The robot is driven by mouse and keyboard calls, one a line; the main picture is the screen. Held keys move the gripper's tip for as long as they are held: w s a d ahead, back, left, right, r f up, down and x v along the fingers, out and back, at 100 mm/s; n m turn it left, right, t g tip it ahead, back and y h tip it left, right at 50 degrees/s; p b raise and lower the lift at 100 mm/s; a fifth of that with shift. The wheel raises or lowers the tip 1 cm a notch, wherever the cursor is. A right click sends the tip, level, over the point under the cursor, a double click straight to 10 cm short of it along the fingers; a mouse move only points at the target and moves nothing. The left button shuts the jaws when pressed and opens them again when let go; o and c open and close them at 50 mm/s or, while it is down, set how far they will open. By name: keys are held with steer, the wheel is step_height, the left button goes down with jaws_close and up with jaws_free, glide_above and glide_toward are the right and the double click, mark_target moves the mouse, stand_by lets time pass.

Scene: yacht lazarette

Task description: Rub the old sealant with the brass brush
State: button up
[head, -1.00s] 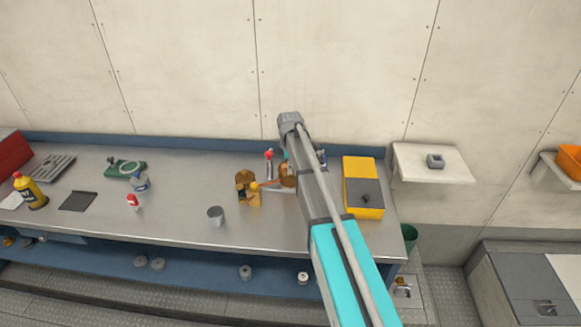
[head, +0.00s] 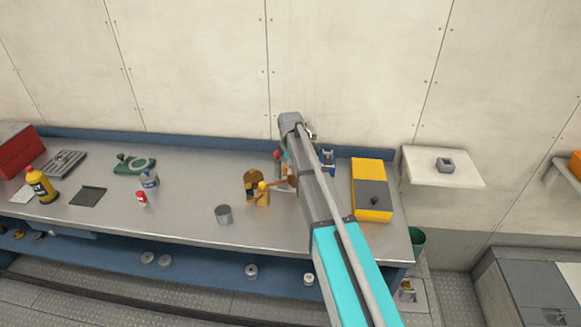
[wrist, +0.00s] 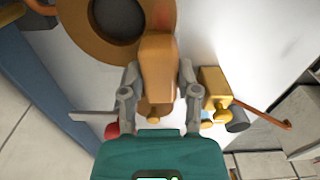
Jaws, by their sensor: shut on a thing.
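In the wrist view my gripper (wrist: 158,92) is shut on a brown wooden piece (wrist: 157,62), which looks like the handle of the brass brush. Its bristles cannot be made out. Just beyond it lies a round brown ring (wrist: 75,18) with a dark grey centre (wrist: 118,18). I cannot tell whether the brown on it is the old sealant, or whether the held piece touches it. In the head view my arm hides the gripper and most of what is around it.
A yellow block (wrist: 212,80) stands close right of the fingers. The bench's middle left is fairly clear.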

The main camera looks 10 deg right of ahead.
steer(key=shift+d, duration=0.1)
steer(key=shift+s+d, duration=0.3)
steer(key=shift+d, duration=0.45)
steer(key=shift+s+d, duration=0.25)
steer(key=shift+d, duration=0.5)
steer(key=shift+d, duration=0.15)
steer(key=shift+s+d, duration=0.2)
steer(key=shift+d, duration=0.55)
steer(key=shift+s+d, duration=0.2)
steer(key=shift+d, duration=0.5)
steer(key=shift+r, duration=0.1)
step_height(320, 180, up, 6)
steer(key=p, duration=0.6)
